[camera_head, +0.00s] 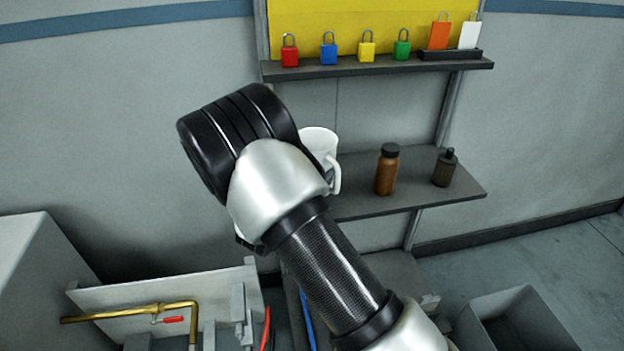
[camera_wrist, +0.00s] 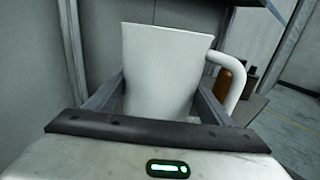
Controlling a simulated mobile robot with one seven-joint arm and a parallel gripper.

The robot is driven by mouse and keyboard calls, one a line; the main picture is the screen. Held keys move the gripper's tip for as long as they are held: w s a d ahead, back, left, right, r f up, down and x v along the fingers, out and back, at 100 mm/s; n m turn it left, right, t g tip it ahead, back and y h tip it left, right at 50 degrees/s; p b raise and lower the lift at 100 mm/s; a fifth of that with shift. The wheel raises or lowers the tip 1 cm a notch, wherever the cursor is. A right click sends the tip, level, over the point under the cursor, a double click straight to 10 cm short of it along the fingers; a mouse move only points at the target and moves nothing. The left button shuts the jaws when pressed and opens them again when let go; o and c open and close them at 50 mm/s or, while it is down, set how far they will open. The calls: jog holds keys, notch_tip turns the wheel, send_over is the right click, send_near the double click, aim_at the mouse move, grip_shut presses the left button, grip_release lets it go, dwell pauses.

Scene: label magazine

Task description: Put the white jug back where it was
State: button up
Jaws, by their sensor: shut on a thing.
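The white jug (camera_head: 320,143) shows in the head view behind my arm, at the left part of the lower shelf (camera_head: 430,195). My arm hides much of it, so I cannot tell there whether it touches the shelf. In the wrist view the jug (camera_wrist: 165,70) stands upright between the two fingers of my gripper (camera_wrist: 160,105), with its handle to the right. My gripper is shut on the jug's body. The fingertips are hidden behind the jug.
A brown bottle (camera_head: 387,170) and a dark dropper bottle (camera_head: 444,168) stand right of the jug on the lower shelf. Several coloured padlocks (camera_head: 367,47) stand on the upper shelf (camera_head: 380,67). A brass pipe with a red-handled valve (camera_head: 172,319) and a grey bin (camera_head: 515,322) are below.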

jog(key=shift+f+b, duration=0.3)
jog(key=shift+f, duration=1.1)
jog(key=shift+f, duration=0.15)
jog(key=o, duration=1.6)
jog(key=shift+f, duration=0.1)
jog(key=shift+o, duration=0.2)
jog(key=shift+s+a+r, duration=0.1)
jog(key=shift+s+r, duration=0.05)
jog(key=shift+r, duration=0.05)
jog(key=p+v, duration=0.2)
jog(key=v, duration=0.9)
jog(key=shift+s+a, duration=0.15)
jog(key=shift+s, duration=0.2)
